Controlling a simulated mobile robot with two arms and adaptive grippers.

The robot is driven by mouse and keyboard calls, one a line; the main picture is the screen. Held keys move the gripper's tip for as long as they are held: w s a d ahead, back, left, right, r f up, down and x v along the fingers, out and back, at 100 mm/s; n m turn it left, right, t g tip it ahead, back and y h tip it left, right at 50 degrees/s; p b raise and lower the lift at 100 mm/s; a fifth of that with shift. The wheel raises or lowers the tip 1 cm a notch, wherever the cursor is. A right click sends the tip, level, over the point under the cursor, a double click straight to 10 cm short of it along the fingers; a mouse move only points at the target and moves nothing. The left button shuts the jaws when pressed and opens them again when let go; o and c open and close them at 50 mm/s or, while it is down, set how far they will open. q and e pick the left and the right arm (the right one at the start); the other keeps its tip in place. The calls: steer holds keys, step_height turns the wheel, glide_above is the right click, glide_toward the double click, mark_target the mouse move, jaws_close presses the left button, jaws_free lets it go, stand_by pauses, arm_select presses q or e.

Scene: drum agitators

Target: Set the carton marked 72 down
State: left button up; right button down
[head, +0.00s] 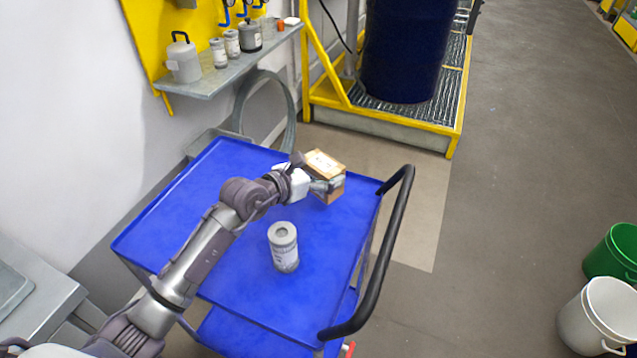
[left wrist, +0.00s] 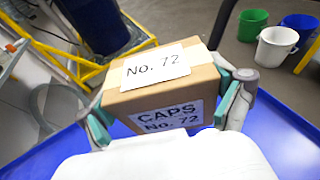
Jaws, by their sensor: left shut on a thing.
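The carton marked 72 (head: 326,166) is a small brown cardboard box with white labels, at the far right corner of the blue cart top. In the left wrist view the carton (left wrist: 160,85) shows the labels "No. 72" and "CAPS No. 72". My left gripper (head: 318,184) is shut on it, with one finger on each side. The carton looks upright. I cannot tell whether its base touches the blue cart top (head: 215,180) or hangs just above it. My right gripper is not in view.
A grey-white canister (head: 284,248) stands on the cart, nearer than the carton. The cart's black handle (head: 398,225) rises along the right side. A wall shelf (head: 235,70) holds several containers. A dark blue drum (head: 403,50) stands behind on a yellow-framed grating. The cart's left part is clear.

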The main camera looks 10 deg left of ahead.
arm_select(q)
steer(key=shift+w+a+f, duration=0.15)
steer(key=shift+w+a, duration=0.05)
steer(key=shift+f, duration=2)
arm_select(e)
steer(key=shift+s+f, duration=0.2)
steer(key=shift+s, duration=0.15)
arm_select(q)
steer(key=shift+f, duration=0.1)
steer(key=o, duration=0.9)
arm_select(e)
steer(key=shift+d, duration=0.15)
arm_select(q)
steer(key=shift+s+a, duration=0.15)
steer(key=shift+s, duration=0.05)
steer(key=v, duration=0.7)
steer(key=shift+r, duration=0.2)
